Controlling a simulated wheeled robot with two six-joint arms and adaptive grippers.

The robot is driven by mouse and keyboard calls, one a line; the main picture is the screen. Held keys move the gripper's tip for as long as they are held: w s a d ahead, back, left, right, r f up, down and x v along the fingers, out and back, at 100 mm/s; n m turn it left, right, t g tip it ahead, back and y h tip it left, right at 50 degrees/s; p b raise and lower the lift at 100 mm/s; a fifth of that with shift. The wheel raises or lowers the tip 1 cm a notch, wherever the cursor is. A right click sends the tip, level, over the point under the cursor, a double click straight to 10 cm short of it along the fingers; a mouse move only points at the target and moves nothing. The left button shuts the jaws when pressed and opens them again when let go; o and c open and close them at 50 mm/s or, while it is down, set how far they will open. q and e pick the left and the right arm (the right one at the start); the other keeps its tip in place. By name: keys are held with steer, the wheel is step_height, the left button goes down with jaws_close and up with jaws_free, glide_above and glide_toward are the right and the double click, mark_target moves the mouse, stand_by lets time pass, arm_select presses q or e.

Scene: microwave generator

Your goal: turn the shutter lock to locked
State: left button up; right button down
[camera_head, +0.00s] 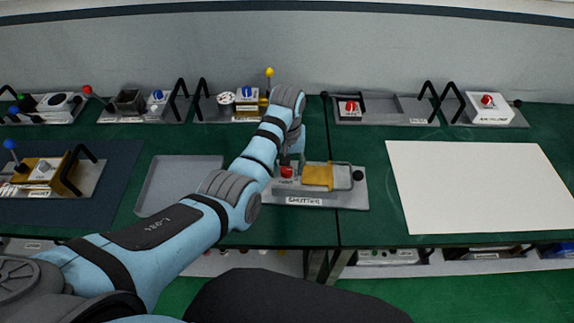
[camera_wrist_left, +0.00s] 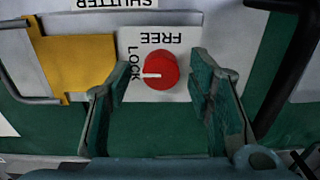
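The shutter unit (camera_head: 315,200) is a grey plate labelled SHUTTER, with a yellow block (camera_head: 318,177) and a red knob (camera_head: 287,172). In the left wrist view the red knob (camera_wrist_left: 161,70) sits on a white label with FREE and LOCK. Its white pointer mark points left in that view, toward the word LOCK. My left gripper (camera_wrist_left: 160,88) is open, with one finger on each side of the knob and visible gaps between. In the head view the left gripper (camera_head: 290,158) is over the knob, its fingertips partly hidden. My right gripper is not seen.
A black handle (camera_wrist_left: 290,70) stands close to the gripper. An empty grey tray (camera_head: 180,185) lies left of the shutter unit and a white board (camera_head: 480,186) lies right. Several other units line the back, including one with a red button (camera_head: 487,100).

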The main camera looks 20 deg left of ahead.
mark_target(288, 168)
arm_select(q)
step_height(288, 168, up, 8)
steer(key=shift+f, duration=0.25)
stand_by(0.5)
